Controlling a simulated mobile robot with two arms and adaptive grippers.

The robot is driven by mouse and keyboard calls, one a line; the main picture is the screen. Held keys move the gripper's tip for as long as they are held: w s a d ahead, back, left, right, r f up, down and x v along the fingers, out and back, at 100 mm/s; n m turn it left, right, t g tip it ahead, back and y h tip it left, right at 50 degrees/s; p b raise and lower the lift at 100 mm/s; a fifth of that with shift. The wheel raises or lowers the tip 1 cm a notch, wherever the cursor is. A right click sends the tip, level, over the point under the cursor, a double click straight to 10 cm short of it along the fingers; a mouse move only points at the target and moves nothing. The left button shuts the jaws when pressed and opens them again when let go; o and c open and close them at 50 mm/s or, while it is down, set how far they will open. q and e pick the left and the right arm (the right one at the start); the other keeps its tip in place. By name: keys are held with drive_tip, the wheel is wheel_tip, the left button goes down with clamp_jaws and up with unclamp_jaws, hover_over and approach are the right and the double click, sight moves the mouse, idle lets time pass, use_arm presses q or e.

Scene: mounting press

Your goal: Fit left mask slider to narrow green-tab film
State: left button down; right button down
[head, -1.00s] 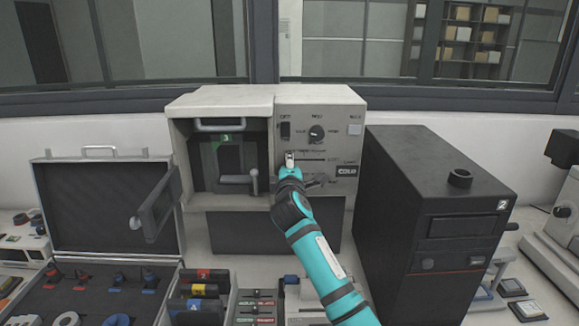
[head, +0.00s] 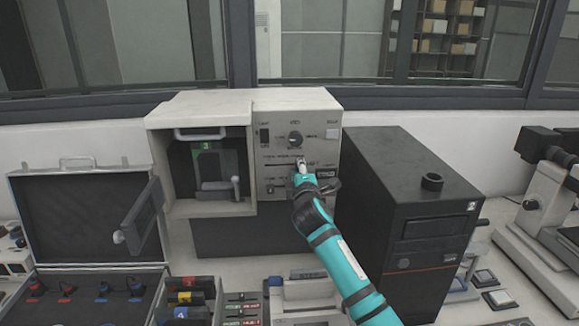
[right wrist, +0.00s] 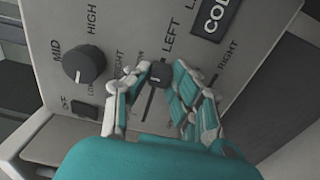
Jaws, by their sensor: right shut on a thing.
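The press (head: 200,108) is pale grey with an open chamber on its left and a control panel on its right. A green tab marked 3 (head: 207,145) shows at the top of the dark film holder (head: 184,168) inside the chamber. My right gripper (head: 301,164) is at the upper slider slot (head: 277,163) on the panel. In the right wrist view its fingers are closed around a small dark slider knob (right wrist: 158,72) beside the printed word LEFT. The slot runs on between the fingers. The mask edges in the chamber are too small to tell. My left gripper is out of view.
The chamber door (head: 138,218) stands swung open at the left. A black case (head: 85,217) lies open beyond it. Colored-tab folders (head: 188,298) stand in front. A tall black unit (head: 400,210) stands close to the right of my arm.

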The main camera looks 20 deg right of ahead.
drive_tip(key=shift+a+f, duration=0.1)
drive_tip(key=shift+a, duration=0.1)
drive_tip(key=c, duration=1.2)
unclamp_jaws()
drive_tip(key=shift+d, duration=0.1)
drive_tip(key=shift+o, duration=0.2)
drive_tip(key=v, duration=1.2)
